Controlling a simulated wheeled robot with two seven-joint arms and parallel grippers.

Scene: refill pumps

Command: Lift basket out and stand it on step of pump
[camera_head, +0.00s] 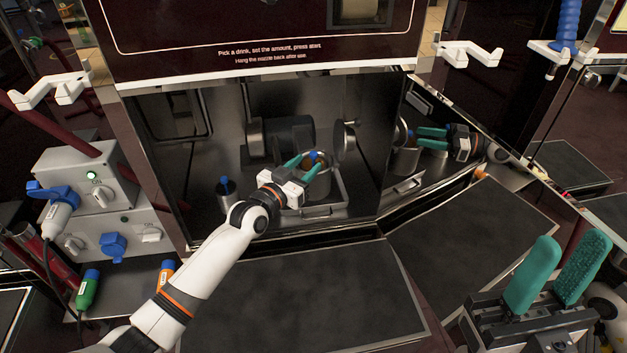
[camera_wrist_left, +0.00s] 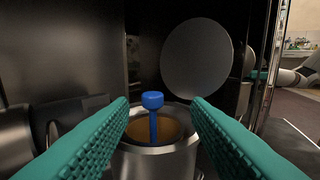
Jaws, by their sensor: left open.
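A blue knob on a blue stem (camera_wrist_left: 153,102), seemingly the basket's handle, stands upright from a round metal pot (camera_wrist_left: 158,163) with brown contents, inside the pump's recess. The knob also shows in the head view (camera_head: 313,156). The basket's body cannot be made out. My left gripper (camera_head: 308,165) is open in the recess, its teal fingers on either side of the knob, with visible gaps in the wrist view. My right gripper (camera_head: 558,272) is open and empty at lower right. The dark flat step (camera_head: 310,300) lies in front of the recess.
A round metal lid (camera_wrist_left: 197,60) stands open behind the pot. A small blue-topped canister (camera_head: 226,190) stands left in the recess. The right steel wall mirrors my gripper. The step's surface is clear beside my arm.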

